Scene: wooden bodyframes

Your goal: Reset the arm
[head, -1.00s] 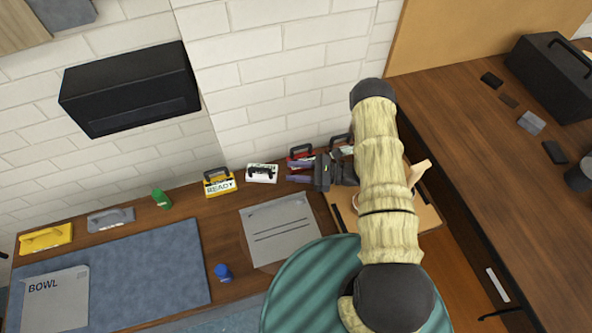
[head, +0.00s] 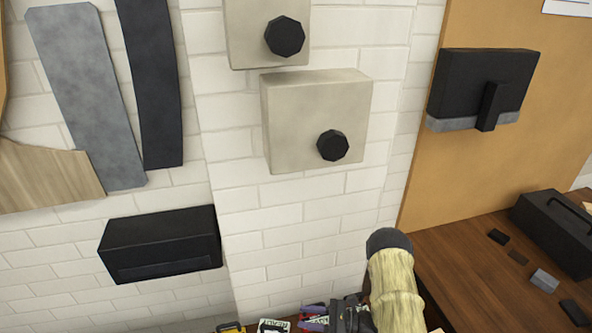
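My arm (head: 397,290) comes up from the bottom edge of the head view, with a pale, ribbed link and a dark rounded joint. My gripper (head: 313,319) is at the bottom edge, left of the arm, pointing left. Its purple fingers look apart, with nothing seen held between them. It is in front of small handled items at the back of the wooden counter. The lower arm is out of the frame.
A black wall box (head: 160,246) hangs at left. Two beige boxes with black knobs (head: 318,120) are on the brick wall above the gripper. A black toolbox (head: 556,232) and small blocks (head: 545,281) lie on the right wooden top (head: 465,260).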

